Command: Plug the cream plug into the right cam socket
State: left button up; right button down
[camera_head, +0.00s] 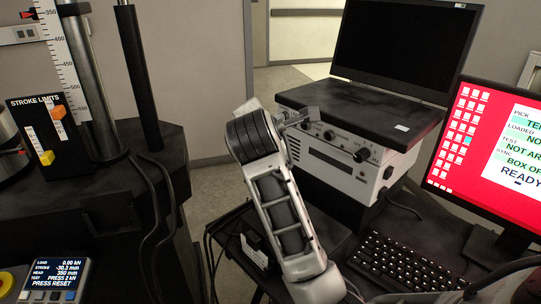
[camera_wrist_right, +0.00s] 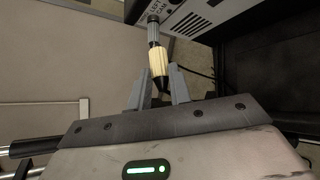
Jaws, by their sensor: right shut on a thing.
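My right gripper (camera_wrist_right: 160,90) is shut on the cream plug (camera_wrist_right: 158,62), which sits between its two grey fingers in the right wrist view. The plug has a cream ribbed body, a grey metal barrel and a dark far end, and it points away from the palm. Its far end is close to the white instrument box (camera_wrist_right: 198,24), near lettering that seems to read "LEFT CAM". I cannot tell whether it touches. In the head view my right gripper (camera_head: 297,117) is at the box's front panel (camera_head: 335,160); the plug is not clear there. The right cam socket cannot be made out.
A dark monitor (camera_head: 405,45) stands on the box. A red-screened monitor (camera_head: 490,150) and a keyboard (camera_head: 400,265) are at the right. A black test frame (camera_head: 110,190) with a stroke limits panel (camera_head: 42,140) and small display (camera_head: 55,278) stands at the left.

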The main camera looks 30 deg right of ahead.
pick_arm(q)
jog(key=b, duration=0.1)
jog(key=f+b, duration=0.1)
jog(key=b, duration=0.1)
jog(key=shift+w+d+h, duration=0.2)
jog(key=shift+d+h, duration=0.1)
pick_arm(e)
jog(key=w+d+f+m+h, duration=0.1)
jog(key=d+f+m+h, duration=0.1)
jog(key=d, duration=0.4)
jog(key=shift+w+d+f+m, duration=0.3)
jog(key=shift+f+m, duration=0.5)
jog(key=shift+m, duration=0.2)
pick_arm(q)
jog(key=p, duration=0.1)
jog(key=r+p, duration=0.1)
jog(key=p, duration=0.1)
jog(key=shift+s+a, duration=0.2)
jog(key=shift+s, duration=0.05)
pick_arm(e)
jog(key=shift+a+r+n+g, duration=0.1)
jog(key=shift+r+n+g, duration=0.2)
jog(key=shift+g, duration=0.1)
pick_arm(q)
jog(key=shift+r, duration=0.15)
